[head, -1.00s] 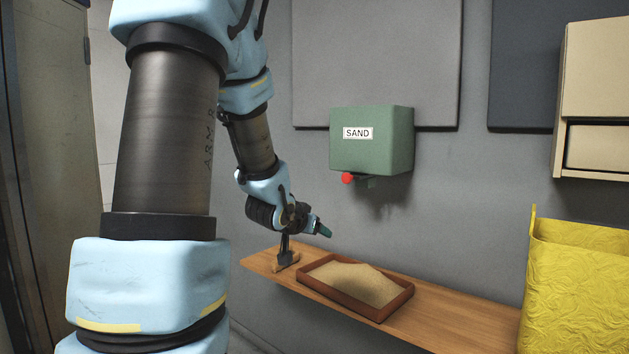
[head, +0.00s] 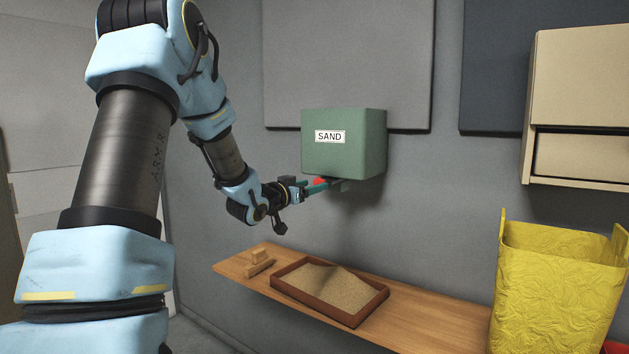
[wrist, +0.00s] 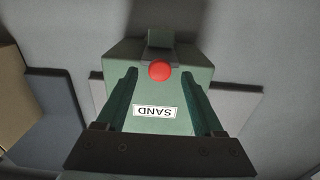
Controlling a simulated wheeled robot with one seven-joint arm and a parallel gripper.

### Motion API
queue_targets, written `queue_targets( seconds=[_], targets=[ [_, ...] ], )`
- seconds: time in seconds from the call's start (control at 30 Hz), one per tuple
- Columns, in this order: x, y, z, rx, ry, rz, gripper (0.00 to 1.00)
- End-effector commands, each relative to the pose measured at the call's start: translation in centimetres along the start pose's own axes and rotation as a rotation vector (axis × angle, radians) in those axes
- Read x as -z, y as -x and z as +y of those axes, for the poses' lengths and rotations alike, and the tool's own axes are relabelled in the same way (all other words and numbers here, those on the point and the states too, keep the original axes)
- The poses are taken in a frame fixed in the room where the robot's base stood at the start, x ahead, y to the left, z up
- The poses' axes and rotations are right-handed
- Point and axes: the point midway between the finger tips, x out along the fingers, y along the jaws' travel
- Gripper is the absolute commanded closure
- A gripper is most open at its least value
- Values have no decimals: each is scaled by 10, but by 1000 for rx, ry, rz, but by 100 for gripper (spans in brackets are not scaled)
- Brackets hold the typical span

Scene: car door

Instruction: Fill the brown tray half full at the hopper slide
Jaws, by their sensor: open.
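The brown tray (head: 344,321) lies on the wooden shelf below the hopper, with a mound of sand (head: 330,285) in it. The green hopper (head: 352,140), labelled SAND, is on the wall above. Its slide has a red knob (head: 319,182) under the box, partly hidden by my fingers in the head view. My gripper (head: 325,185) is at the hopper's underside by the knob. In the wrist view, my open fingers (wrist: 160,80) stand to either side of the red knob (wrist: 160,71), with a gap to each side.
The wooden shelf (head: 430,325) has bare room right of the tray. A small wooden item (head: 259,262) lies at its left end. A yellow bin (head: 550,285) stands at the right, below a beige cabinet (head: 580,105).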

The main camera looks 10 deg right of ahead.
Motion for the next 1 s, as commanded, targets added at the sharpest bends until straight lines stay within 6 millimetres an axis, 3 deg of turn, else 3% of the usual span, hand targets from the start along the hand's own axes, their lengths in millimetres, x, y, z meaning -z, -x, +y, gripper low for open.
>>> queue_targets(
  seconds=[0.2, 0.53, 1.0],
  targets=[
    [1, -21, 0, 0, 0, 0, 31],
    [0, -23, 0, 1, -1, -1, 31],
    [0, -23, -1, 1, -1, -1, 84]
  ],
)
